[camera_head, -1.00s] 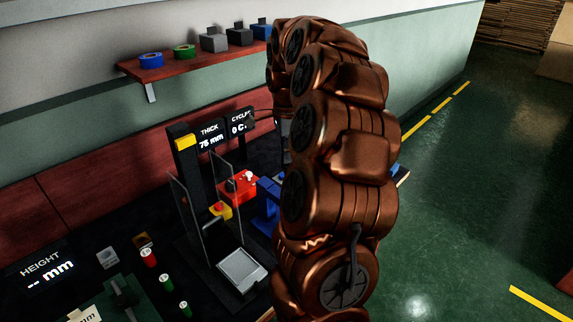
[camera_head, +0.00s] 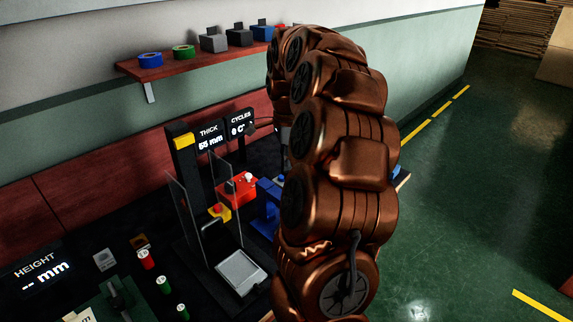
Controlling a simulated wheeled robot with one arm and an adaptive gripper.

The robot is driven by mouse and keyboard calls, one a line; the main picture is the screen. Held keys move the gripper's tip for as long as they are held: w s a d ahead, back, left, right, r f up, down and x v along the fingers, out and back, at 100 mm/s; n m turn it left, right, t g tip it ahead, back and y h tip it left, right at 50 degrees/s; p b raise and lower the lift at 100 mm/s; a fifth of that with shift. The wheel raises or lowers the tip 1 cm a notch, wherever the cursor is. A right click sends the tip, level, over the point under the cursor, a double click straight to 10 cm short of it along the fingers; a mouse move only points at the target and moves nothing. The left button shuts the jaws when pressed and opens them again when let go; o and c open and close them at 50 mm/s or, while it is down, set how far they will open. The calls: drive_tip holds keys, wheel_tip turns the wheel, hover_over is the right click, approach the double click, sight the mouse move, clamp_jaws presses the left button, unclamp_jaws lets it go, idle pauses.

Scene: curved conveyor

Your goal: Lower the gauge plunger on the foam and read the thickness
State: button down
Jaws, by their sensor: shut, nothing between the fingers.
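The gauge stand (camera_head: 184,165) is a black column with a yellow cap, left of my copper arm. Clear side panels (camera_head: 228,205) flank its working space. A small yellow part (camera_head: 219,212) sits between them, above a light grey plate (camera_head: 241,271). I cannot tell whether that part belongs to the plunger, and I cannot make out foam on the plate. The THICK display (camera_head: 210,138) appears to read 55 mm. My gripper is not visible; my arm covers the area right of the stand.
A CYCLES display (camera_head: 240,123) stands beside the THICK one. A red control box (camera_head: 237,188) and a blue fixture (camera_head: 267,205) are close to my arm. A HEIGHT display (camera_head: 43,272) is at the lower left. A wall shelf (camera_head: 185,65) holds tape rolls and blocks.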

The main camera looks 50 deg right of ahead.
drive_tip(key=shift+f+b, duration=0.8)
drive_tip(key=shift+f, duration=0.35)
drive_tip(key=shift+r, duration=0.1)
idle(0.5)
drive_tip(key=shift+r+p, duration=0.55)
drive_tip(key=shift+r, duration=3.45)
